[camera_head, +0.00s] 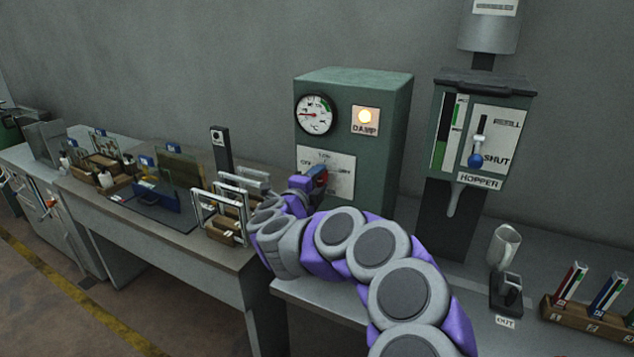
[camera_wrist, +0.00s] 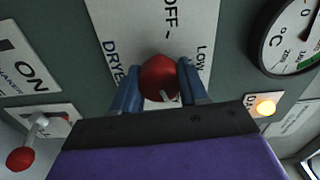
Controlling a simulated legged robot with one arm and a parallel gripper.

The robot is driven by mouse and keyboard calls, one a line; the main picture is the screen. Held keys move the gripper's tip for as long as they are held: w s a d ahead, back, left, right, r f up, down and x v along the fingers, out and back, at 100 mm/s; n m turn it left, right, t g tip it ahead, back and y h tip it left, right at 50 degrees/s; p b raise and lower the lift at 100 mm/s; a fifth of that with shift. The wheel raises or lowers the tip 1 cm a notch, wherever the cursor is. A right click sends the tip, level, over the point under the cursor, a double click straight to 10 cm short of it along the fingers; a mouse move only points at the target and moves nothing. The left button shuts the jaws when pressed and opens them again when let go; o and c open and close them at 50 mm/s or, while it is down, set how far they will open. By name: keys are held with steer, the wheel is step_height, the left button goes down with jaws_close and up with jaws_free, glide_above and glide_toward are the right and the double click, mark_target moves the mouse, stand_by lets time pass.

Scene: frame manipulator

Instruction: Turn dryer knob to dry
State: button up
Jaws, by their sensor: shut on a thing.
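The dryer (camera_head: 390,130) is a green box standing on the bench. Its white dial plate (camera_head: 343,170) has OFF and LOW markings, and part of the plate shows in the wrist view (camera_wrist: 122,25). The red dryer knob (camera_wrist: 159,78) sits between the two blue fingers of my gripper (camera_wrist: 160,88), which is shut on it. In the head view my gripper (camera_head: 318,178) is at the dial plate and mostly covers the knob. A white pointer mark shows on the knob's lower part in the wrist view. The lit lamp (camera_head: 365,116) is labelled DAMP.
A round gauge (camera_head: 315,114) is above the dial plate. A hopper (camera_head: 482,130) with a blue-knobbed lever at SHUT stands to the right. In the wrist view a red-knobbed lever (camera_wrist: 20,158) is at lower left.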

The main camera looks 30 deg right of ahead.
steer(key=shift+f, duration=0.2)
steer(key=o, duration=1.1)
steer(key=shift+s+d+r, duration=0.1)
steer(key=shift+c, duration=0.2)
steer(key=p+v, duration=0.2)
steer(key=v, duration=1.5)
steer(key=shift+a, duration=0.25)
steer(key=shift+s, duration=0.1)
